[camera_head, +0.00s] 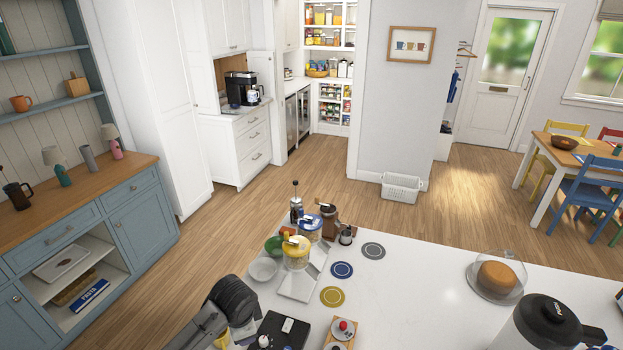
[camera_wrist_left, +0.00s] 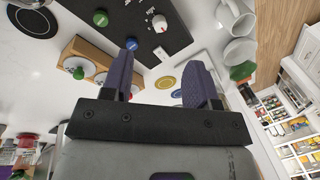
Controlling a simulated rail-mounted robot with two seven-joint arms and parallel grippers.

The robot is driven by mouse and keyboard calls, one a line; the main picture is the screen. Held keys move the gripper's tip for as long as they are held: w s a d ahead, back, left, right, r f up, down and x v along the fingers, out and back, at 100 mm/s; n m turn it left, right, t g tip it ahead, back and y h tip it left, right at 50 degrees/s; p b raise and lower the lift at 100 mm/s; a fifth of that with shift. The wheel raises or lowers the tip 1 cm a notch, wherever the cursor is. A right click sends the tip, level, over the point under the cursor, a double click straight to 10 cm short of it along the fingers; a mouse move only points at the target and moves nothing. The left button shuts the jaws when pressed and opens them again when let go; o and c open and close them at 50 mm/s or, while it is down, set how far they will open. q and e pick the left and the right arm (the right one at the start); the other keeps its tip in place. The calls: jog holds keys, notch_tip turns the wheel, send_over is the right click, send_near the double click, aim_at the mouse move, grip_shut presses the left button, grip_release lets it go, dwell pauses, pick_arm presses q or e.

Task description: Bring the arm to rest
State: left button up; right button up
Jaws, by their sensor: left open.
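My left gripper (camera_wrist_left: 163,56) is open in the left wrist view, with its two purple-grey fingers apart and nothing between them. Behind the gap are the white counter and a yellow round coaster (camera_wrist_left: 165,82). In the head view my left arm comes in at the bottom, left of the middle, beside the near left edge of the white counter (camera_head: 420,290). Its fingers cannot be made out there. My right gripper is in neither view.
A black scale or board (camera_head: 282,330) and a wooden rack (camera_head: 341,333) lie close to the arm. Bowls, yellow- and blue-lidded jars and a grinder (camera_head: 329,222) stand beyond. A cake dome (camera_head: 497,276) and a kettle (camera_head: 540,325) are at right. The counter's middle is clear.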

pick_arm(q)
jog(key=d+r+n+t+h, duration=0.15)
jog(key=r+t, duration=0.25)
jog(key=r, duration=0.4)
jog(key=d+r+n+t, duration=0.2)
jog(key=r+n+t, duration=0.1)
jog(key=r, duration=0.5)
jog(key=s+a+f+n+t, duration=0.1)
jog(key=s+a+f+n, duration=0.15)
jog(key=s, duration=0.55)
jog(key=s+a+f+n, duration=0.2)
jog(key=s+a+f, duration=0.15)
jog(key=s, duration=0.45)
jog(key=s+a+f+n+g, duration=0.1)
jog(key=s+f+g, duration=0.2)
jog(key=s+f, duration=0.7)
jog(key=s+a+f+n+g, duration=0.15)
jog(key=s+f+g, duration=0.25)
jog(key=s+f, duration=0.65)
jog(key=w+d+p+v, duration=0.1)
jog(key=p+v, duration=1.1)
jog(key=v, duration=0.2)
jog(key=shift+w+r+y, duration=0.3)
jog(key=shift+r+y, duration=0.05)
jog(key=shift+r, duration=0.15)
